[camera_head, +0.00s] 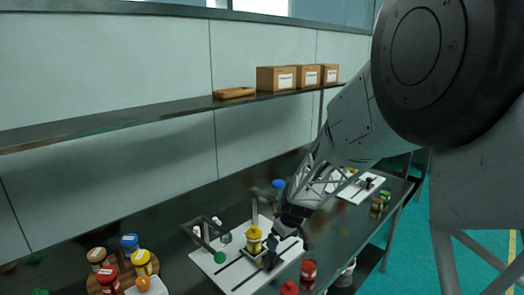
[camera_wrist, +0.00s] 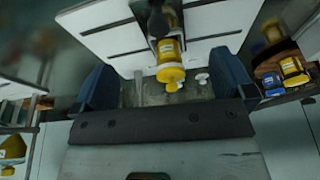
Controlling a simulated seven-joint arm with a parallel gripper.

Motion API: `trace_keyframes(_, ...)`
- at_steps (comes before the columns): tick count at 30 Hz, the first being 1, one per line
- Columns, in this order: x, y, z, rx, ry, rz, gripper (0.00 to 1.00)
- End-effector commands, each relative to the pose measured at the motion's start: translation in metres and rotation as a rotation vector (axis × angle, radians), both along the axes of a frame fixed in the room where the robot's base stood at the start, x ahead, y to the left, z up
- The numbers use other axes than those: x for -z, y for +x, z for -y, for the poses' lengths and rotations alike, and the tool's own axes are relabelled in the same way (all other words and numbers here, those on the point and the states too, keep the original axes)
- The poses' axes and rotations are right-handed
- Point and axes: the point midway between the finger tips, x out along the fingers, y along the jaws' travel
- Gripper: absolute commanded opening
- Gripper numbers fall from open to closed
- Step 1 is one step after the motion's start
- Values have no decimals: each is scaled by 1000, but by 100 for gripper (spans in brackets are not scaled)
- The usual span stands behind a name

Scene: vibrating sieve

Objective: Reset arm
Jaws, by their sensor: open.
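My gripper (camera_head: 273,243) is at the lower end of my arm, over the white board (camera_head: 226,274) on the dark table. In the wrist view my gripper (camera_wrist: 164,84) has its two blue fingers wide apart. A jar with a yellow lid (camera_head: 254,240) stands on the white board, just left of my fingers. It shows between and beyond the fingers in the wrist view (camera_wrist: 171,60), apart from both. A dark holder part is against the jar. Nothing is held. My arm hides part of the table behind it.
A round wooden tray with several coloured-lid jars (camera_head: 141,262) is at the lower left. A red-lidded jar (camera_head: 308,271) stands right of the board. A second white board (camera_head: 367,184) lies farther right. A shelf (camera_head: 150,114) with boxes (camera_head: 276,79) runs along the wall.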

Motion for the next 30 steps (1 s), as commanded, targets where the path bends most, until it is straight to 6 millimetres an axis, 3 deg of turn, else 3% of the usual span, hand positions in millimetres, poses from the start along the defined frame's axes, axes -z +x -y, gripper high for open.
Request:
trace_keyframes(6,-54,-45,19,87,4,-12,100)
trace_keyframes(15,-116,-121,47,226,3,-31,100)
trace_keyframes(22,-152,-184,66,338,-2,-44,100)
trace_keyframes(30,-179,-261,87,478,-12,-53,100)
